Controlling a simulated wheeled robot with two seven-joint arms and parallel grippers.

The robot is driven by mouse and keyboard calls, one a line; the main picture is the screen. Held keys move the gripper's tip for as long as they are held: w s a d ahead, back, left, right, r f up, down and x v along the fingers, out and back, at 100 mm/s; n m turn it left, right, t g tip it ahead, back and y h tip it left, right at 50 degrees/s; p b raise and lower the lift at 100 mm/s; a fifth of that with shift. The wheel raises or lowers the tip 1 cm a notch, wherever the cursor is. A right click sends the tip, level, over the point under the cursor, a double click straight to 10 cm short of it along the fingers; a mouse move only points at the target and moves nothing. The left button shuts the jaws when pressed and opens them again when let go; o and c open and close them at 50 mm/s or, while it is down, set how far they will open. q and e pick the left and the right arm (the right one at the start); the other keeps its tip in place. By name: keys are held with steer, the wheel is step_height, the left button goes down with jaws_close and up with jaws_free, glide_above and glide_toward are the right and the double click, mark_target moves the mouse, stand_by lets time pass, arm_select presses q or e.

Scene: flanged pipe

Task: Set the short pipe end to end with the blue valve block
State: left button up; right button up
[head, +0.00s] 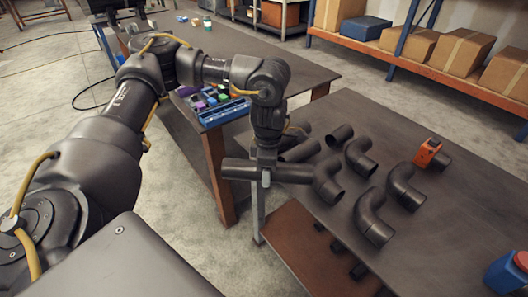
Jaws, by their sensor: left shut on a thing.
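My left gripper (266,172) is shut on a dark straight pipe, the short pipe (293,174). It grips the pipe near its middle and holds it roughly level, by the near left corner of the right-hand table. The blue valve block (504,276) stands at the right edge of the view, cut off by the frame, with a red part on top. The held pipe is well apart from it, far to its left. My right gripper is not in view.
Several black elbows (373,218) and straight pipes (339,134) lie on the dark table (455,225). An orange clamp-like piece (428,153) sits around a pipe at the right. Another table (300,70) carries a blue tray (222,112). A gap separates the tables.

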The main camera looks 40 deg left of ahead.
arm_select(q)
steer(key=s+d+f+m, duration=0.3)
steer(key=d+f+m, duration=0.1)
steer(key=f+m, duration=0.2)
steer(key=s+d+f+m, duration=0.3)
steer(key=f+m, duration=0.3)
steer(key=m, duration=0.2)
steer(key=shift+s+d, duration=0.25)
steer(key=shift+d, duration=0.35)
